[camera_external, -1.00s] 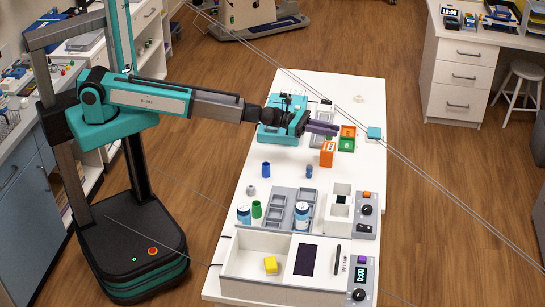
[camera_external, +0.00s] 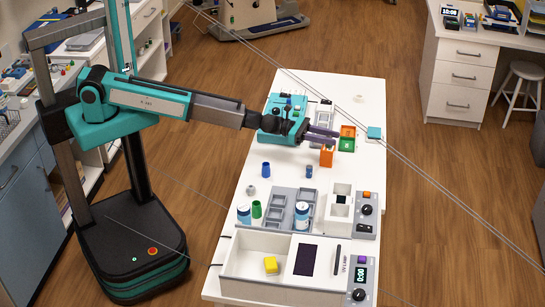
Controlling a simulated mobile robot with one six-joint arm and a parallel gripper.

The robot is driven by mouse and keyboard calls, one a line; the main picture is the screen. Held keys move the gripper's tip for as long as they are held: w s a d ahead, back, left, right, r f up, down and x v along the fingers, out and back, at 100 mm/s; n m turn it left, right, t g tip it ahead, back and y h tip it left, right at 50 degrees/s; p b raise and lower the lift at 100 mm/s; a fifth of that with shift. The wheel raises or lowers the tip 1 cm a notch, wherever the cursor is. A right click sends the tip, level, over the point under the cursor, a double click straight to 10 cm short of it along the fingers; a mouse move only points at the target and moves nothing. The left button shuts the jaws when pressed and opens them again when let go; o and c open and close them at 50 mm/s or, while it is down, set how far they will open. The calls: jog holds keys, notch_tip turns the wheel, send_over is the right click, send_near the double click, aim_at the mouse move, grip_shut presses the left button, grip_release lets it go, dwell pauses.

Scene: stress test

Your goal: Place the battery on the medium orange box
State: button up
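My gripper (camera_external: 325,136) is stretched out over the white table. Its two dark purple fingers show a gap between them, and I see nothing held there. An upright orange box (camera_external: 327,157) stands just below and in front of the fingertips; the fingers overlap its top edge in the picture, and I cannot tell whether they touch it. Another orange box (camera_external: 348,131) lies farther back to the right, beside a green one (camera_external: 346,145). I cannot tell for sure which item is the battery; a small blue-grey cylinder (camera_external: 309,172) and a blue cylinder (camera_external: 266,170) stand on the table.
A grey compartment tray (camera_external: 276,217) with bottles beside and in it lies nearer the camera. A white bin (camera_external: 240,262) with a yellow block and devices with dials fill the near end. A teal machine (camera_external: 283,117) stands behind my gripper.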

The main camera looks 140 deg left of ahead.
jog(key=shift+o, duration=0.5)
jog(key=shift+r, duration=0.15)
jog(key=b+v, duration=0.3)
jog(key=v, duration=0.9)
dwell(0.3)
jog(key=shift+w+d, duration=0.1)
dwell(0.7)
